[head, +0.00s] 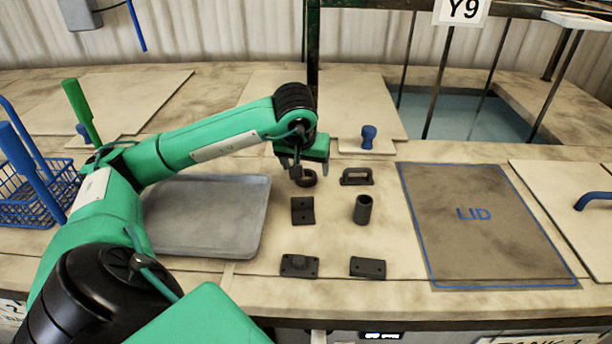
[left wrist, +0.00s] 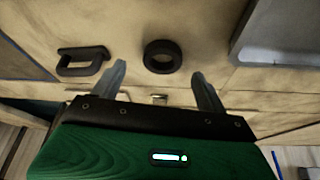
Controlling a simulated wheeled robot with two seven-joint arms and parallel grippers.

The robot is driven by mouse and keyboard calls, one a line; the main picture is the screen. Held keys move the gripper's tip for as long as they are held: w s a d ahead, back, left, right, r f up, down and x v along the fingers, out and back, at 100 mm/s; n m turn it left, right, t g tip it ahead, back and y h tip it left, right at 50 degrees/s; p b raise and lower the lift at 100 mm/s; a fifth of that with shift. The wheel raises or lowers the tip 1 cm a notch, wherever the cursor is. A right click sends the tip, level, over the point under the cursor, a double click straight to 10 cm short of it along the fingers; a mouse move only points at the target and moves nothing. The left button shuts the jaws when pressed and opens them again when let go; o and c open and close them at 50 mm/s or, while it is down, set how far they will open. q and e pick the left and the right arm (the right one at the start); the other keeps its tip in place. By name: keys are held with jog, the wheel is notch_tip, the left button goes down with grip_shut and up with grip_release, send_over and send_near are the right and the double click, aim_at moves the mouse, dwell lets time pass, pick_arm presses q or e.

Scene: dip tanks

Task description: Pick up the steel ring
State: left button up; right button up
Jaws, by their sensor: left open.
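The steel ring (head: 310,180) is a dark, short round ring on the bench top, partly covered by my left gripper in the head view. In the left wrist view the ring (left wrist: 161,56) lies beyond the fingertips, roughly between their lines. My left gripper (head: 304,174) is open and empty, over the ring's spot; its two fingers (left wrist: 158,70) stand apart in the left wrist view. I cannot tell the exact height of the fingers above the ring. My right gripper is not in view.
A dark handle (head: 357,177) lies close right of the ring. A bracket (head: 302,211), a tube (head: 363,209), a flanged block (head: 299,266) and a plate (head: 367,268) lie nearer. A grey tray (head: 207,252) is left; the LID panel (head: 478,240) is right, below an open tank (head: 470,117).

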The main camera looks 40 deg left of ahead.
aim_at(305, 171)
pick_arm(q)
jog(key=shift+p+x, duration=0.5)
jog(key=shift+x, duration=1.35)
jog(key=shift+a, duration=0.15)
jog(key=c, duration=1.1)
jog(key=shift+o, duration=0.2)
jog(key=shift+r, duration=0.1)
